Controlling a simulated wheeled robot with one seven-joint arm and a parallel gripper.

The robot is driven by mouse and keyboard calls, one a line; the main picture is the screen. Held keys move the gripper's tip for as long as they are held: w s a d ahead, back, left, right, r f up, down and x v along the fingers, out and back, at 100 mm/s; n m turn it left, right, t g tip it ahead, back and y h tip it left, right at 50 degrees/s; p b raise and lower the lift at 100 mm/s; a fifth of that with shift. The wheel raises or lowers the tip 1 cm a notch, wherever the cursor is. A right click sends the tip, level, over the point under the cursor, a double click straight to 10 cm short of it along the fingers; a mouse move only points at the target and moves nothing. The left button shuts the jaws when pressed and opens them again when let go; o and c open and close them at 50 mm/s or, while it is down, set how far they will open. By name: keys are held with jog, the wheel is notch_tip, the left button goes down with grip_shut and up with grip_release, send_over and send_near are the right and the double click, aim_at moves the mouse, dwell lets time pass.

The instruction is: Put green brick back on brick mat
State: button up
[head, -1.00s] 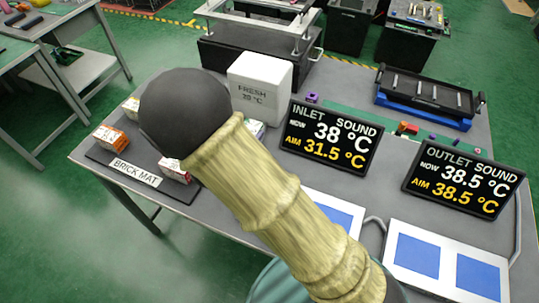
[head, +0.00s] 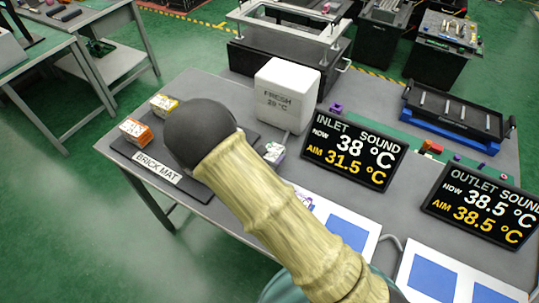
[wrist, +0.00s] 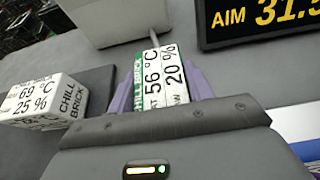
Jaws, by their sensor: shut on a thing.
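My gripper (wrist: 160,88) has purple fingers shut on the green brick (wrist: 161,75), a white block with a green-edged label reading 56 °C and 20 %. In the head view the green brick (head: 273,153) shows small beside my arm, just right of the brick mat and in front of the white box. The brick mat (head: 126,149) is a dark pad at the table's left, partly hidden by my arm. On it stand an orange brick (head: 136,131) and a yellow brick (head: 163,105). Another chill brick (wrist: 35,103), reading 69 °C, shows at left in the wrist view.
A white box (head: 287,95) marked FRESH stands behind the green brick. The inlet display (head: 355,150) and outlet display (head: 485,205) stand to the right. Blue-squared white panels (head: 405,285) lie along the front edge. My arm covers the mat's middle.

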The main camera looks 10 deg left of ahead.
jog(key=shift+s+r, duration=0.1)
jog(key=shift+s, duration=0.05)
jog(key=o, duration=1.3)
jog(key=shift+s+a+r, duration=0.1)
jog(key=shift+s+a, duration=0.1)
jog(key=shift+s, duration=0.05)
jog(key=v, duration=1.1)
jog(key=shift+s+b, duration=0.15)
jog(key=shift+b, duration=0.15)
